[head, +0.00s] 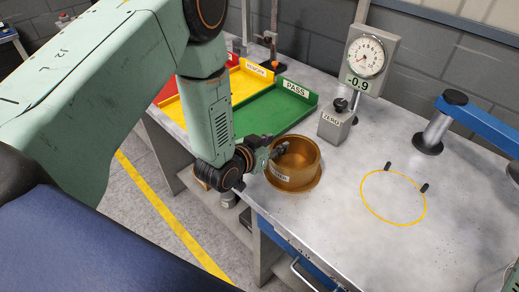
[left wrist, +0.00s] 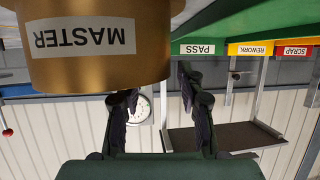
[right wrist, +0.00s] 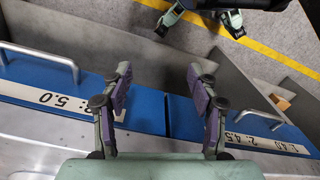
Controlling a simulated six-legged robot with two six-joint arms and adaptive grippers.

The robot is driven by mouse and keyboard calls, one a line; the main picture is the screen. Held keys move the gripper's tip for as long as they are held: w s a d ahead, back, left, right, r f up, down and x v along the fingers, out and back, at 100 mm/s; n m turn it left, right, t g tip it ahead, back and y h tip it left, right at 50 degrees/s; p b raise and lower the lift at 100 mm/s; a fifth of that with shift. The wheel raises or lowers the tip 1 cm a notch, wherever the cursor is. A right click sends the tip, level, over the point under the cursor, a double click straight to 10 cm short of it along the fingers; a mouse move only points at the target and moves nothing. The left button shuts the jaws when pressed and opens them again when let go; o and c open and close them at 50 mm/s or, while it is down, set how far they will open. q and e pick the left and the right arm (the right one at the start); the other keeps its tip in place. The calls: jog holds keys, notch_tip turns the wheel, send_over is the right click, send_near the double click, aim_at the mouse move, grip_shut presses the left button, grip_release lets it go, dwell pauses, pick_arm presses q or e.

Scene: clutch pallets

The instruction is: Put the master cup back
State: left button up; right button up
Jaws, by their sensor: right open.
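The brass master cup (head: 306,158) stands upright on a round brown base (head: 316,184) near the bench's front edge, beside the green tray. My left gripper (head: 273,153) is at the cup's left rim. In the left wrist view its fingers (left wrist: 157,92) are spread, and the cup (left wrist: 98,68) with its MASTER label appears upside down. One fingertip is hidden behind the cup wall, and the other is outside it. I cannot tell whether either touches the wall. My right gripper (right wrist: 158,90) is open and empty above the blue drawer fronts.
A dial gauge (head: 366,57) reading -0.9 stands on the bench behind the cup. Green PASS (head: 282,110), yellow REWORK (head: 243,84) and red trays lie behind. A yellow ring (head: 364,198) with two black pegs marks the clear bench at right. A blue arm fixture (head: 478,123) stands beyond.

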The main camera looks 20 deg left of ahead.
pick_arm(q)
jog(key=v, duration=1)
jog(key=s+f+n+g+y, duration=0.1)
jog(key=s+f+g, duration=0.5)
jog(key=s+f, duration=0.6)
jog(key=s+f+n+g+y, duration=0.1)
jog(key=s+f+g, duration=0.1)
jog(key=s, duration=0.6)
jog(key=s+f+g+y, duration=0.1)
jog(key=s+f+g, duration=0.2)
jog(key=s+g, duration=0.2)
jog(key=s, duration=0.3)
jog(key=shift+s+a+n, duration=0.3)
jog(key=shift+n, duration=0.1)
notch_tip(320, 180, down, 16)
jog(key=b, duration=1.6)
jog(key=shift+d+r, duration=0.1)
